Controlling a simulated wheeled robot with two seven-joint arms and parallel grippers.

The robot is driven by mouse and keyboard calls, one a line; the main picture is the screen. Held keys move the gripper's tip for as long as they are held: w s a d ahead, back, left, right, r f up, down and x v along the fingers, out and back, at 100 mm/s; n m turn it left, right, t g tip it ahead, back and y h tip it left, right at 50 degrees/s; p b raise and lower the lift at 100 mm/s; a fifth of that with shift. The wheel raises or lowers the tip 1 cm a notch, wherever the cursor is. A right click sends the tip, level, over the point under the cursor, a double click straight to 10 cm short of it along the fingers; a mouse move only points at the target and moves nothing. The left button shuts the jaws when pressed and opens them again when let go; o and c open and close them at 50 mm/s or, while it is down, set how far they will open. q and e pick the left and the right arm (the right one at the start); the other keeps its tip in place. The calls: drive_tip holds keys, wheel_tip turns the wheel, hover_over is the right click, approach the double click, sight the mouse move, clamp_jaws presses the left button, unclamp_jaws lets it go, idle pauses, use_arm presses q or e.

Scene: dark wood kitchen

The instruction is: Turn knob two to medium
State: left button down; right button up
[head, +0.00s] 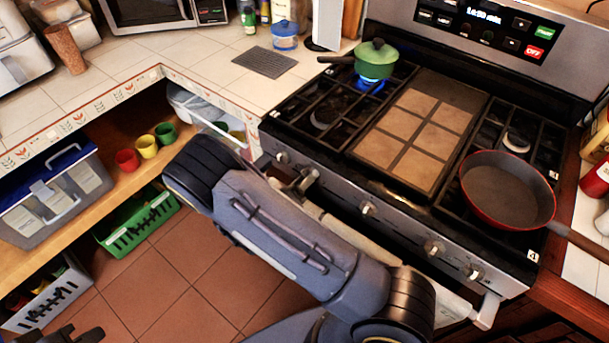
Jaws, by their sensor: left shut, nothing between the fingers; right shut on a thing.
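The stove (400,222) has a row of knobs along its front. The leftmost knob (281,157) is free. My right gripper (298,186) is beside the second knob from the left (309,174), shut on it. The gripper and wrist partly hide this knob, and I cannot read its setting. Further right are the middle knob (368,208) and two more, including one at the right end (473,272). My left gripper (78,334) shows only in part at the bottom left corner, shut and empty, far from the stove.
A green pot (376,60) sits over a blue flame (371,86) at the back left burner. A red pan (507,190) stands front right, its handle past the stove edge. The oven handle (487,311) runs below the knobs. Open shelves with bins (137,222) are at left.

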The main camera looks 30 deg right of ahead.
drive_tip(key=shift+n+p, duration=1.35)
drive_tip(key=shift+n, duration=2.75)
drive_tip(key=o, duration=1)
drive_tip(key=shift+c, duration=0.2)
drive_tip(key=shift+s+a+f, duration=0.1)
drive_tip(key=shift+s+a, duration=0.05)
drive_tip(key=shift+a, duration=0.4)
drive_tip(key=b+v, duration=0.1)
drive_tip(key=v, duration=0.5)
drive_tip(key=shift+s+a+b, duration=0.15)
drive_tip(key=shift+a+b, duration=0.15)
